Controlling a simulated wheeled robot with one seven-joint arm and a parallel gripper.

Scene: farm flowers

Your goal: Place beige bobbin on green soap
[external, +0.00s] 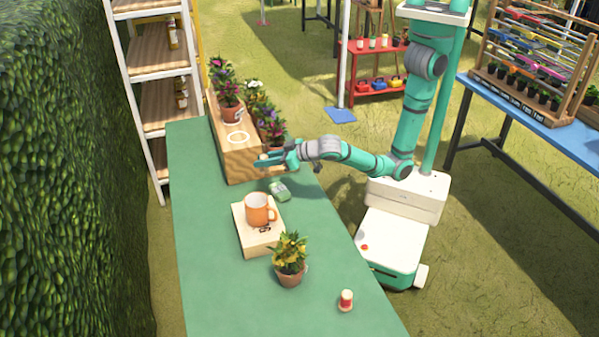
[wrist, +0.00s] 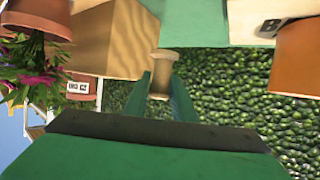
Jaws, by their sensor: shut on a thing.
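The beige bobbin (wrist: 162,72) is between the tips of my gripper (wrist: 162,88) in the wrist view. My gripper is shut on it. In the external view my gripper (external: 270,160) is held out over the green table, near the wooden planter box. The bobbin (external: 263,157) shows there only as a small pale spot at the fingertips. The green soap (external: 279,191) lies on the table, below and slightly right of my gripper in the picture. The bobbin is apart from the soap. I cannot make out the soap in the wrist view.
An orange mug (external: 258,209) stands on a wooden block (external: 252,239) close to the soap. A potted yellow-flowered plant (external: 290,260) and a red-and-white spool-like item (external: 346,300) stand nearer. The wooden planter (external: 235,157) with flowers is at the back. The table's left side is clear.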

